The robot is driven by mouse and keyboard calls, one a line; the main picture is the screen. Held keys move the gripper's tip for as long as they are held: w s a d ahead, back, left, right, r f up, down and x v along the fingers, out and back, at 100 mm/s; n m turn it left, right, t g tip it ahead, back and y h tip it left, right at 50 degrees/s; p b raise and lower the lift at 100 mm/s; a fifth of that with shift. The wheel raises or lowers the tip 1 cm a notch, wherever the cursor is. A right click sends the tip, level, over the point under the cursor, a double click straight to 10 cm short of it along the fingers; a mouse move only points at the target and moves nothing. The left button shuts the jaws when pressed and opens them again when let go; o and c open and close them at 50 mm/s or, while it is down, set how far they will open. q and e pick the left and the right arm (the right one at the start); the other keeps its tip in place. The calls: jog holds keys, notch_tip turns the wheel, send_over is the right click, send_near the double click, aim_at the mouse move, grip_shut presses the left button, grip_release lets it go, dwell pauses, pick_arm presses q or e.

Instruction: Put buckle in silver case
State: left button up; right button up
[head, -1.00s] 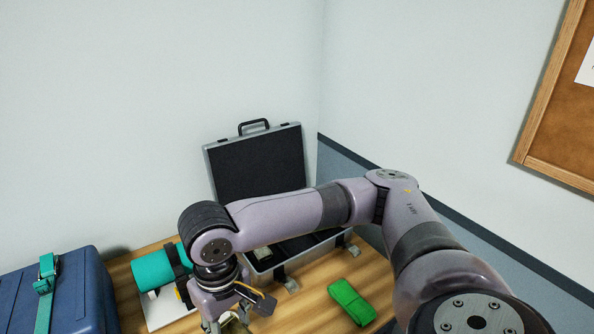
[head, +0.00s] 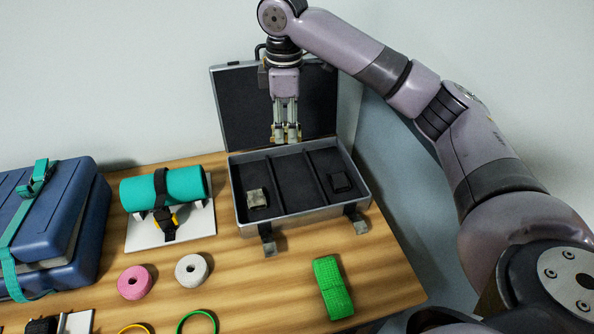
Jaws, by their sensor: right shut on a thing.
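The silver case (head: 297,213) stands open at the back of the table, its black-lined lid (head: 240,105) leaning up behind. Its tray has dividers. A small grey-beige buckle-like piece (head: 258,198) lies in the left compartment and a small black piece (head: 340,182) in the right one. My right gripper (head: 286,133) points down above the rear of the case, in front of the lid. It is shut on a small buckle, mostly hidden between the fingertips, so its shape is unclear. My left gripper is not in view.
A teal roll (head: 188,186) with a black strap rests on a white board left of the case. A blue case (head: 60,230) stands far left. Pink (head: 134,282) and white (head: 191,270) rolls and a folded green strap (head: 332,287) lie in front. Two latches (head: 269,246) hang from the front.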

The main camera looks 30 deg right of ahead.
jog(key=w+d+r+n, duration=0.1)
jog(key=w+d+n, duration=0.2)
jog(key=w+d, duration=0.1)
send_over(293, 178)
notch_tip(293, 178, down, 15)
jog(key=shift+f, duration=0.2)
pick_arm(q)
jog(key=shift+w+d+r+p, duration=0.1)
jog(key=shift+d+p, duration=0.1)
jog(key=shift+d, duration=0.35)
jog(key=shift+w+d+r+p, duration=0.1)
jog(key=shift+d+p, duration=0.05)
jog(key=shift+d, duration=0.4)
pick_arm(e)
jog(key=shift+f, duration=2.05)
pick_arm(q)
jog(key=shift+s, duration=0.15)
pick_arm(e)
jog(key=o, duration=1.2)
jog(key=shift+f, duration=0.1)
